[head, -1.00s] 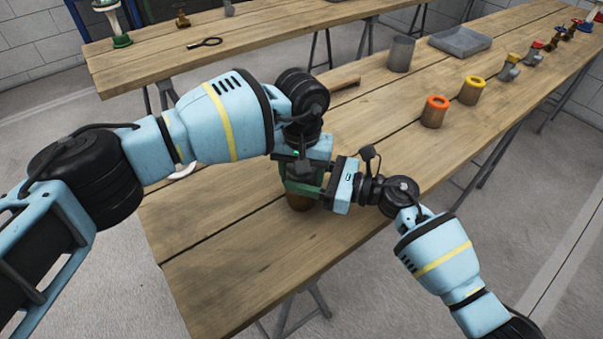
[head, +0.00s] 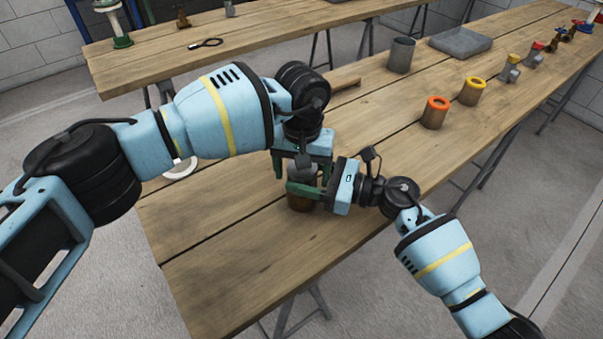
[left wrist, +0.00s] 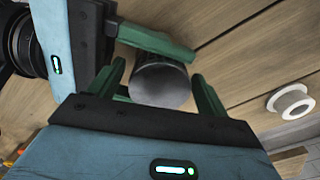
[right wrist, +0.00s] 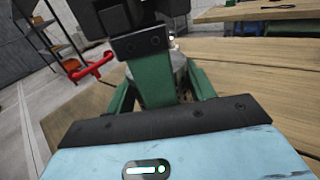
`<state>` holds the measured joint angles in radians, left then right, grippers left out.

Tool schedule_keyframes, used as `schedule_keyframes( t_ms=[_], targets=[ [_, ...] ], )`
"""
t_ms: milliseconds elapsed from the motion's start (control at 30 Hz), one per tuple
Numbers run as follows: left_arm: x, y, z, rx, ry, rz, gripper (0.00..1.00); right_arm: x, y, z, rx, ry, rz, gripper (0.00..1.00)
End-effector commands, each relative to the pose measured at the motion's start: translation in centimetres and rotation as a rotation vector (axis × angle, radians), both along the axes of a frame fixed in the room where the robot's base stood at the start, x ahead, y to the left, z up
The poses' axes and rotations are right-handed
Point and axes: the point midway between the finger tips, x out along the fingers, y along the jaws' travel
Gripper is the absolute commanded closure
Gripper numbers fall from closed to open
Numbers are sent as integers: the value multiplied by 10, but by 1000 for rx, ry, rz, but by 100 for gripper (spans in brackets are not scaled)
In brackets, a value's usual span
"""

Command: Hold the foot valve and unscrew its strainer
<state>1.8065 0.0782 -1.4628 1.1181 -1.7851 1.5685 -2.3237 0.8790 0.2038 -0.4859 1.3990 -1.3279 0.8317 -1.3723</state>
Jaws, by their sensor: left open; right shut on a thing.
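The foot valve stands upright near the table's front end, with a brown lower body (head: 302,203) and a grey round upper part, apparently the strainer (head: 303,173). My right gripper (head: 304,189) is shut on the foot valve from the right side. My left gripper (head: 302,172) points down from above, open, with its fingers apart on either side of the grey part. In the left wrist view the grey part's round end (left wrist: 160,86) lies between the left fingers, with gaps visible. In the right wrist view a left finger hides most of the valve.
A wooden piece (head: 344,81) lies behind my left wrist.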

Motion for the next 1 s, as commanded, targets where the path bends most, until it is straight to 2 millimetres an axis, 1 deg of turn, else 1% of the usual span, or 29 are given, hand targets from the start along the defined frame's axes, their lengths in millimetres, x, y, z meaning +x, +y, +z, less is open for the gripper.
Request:
schedule_keyframes(
  t_ms=[100, 200, 367, 400, 467, 567, 800, 1000],
  targets=[
    [0, 0, 16, 0, -1, 0, 23, 0, -1, -1, -2, 2, -1, 100],
    [0, 0, 27, -1, -1, 1, 23, 0, -1, -1, -2, 2, -1, 100],
    [0, 0, 33, 0, 2, 1, 23, 0, 0, -1, -2, 1, -1, 100],
    [0, 0, 33, 0, 2, 0, 27, 0, 0, -1, -2, 1, -1, 100],
    [0, 0, 34, 0, 1, -8, 27, 0, 0, -1, -2, 1, -1, 100],
    [0, 0, 40, -1, 0, -64, 27, 0, 0, -1, -2, 1, -1, 100],
    [0, 0, 62, 0, 0, -278, 27, 0, 0, -1, -1, 0, -1, 100],
    [-1, 0, 67, 1, 2, -342, 27, 0, 0, -1, -1, 0, -1, 100]
  ],
)
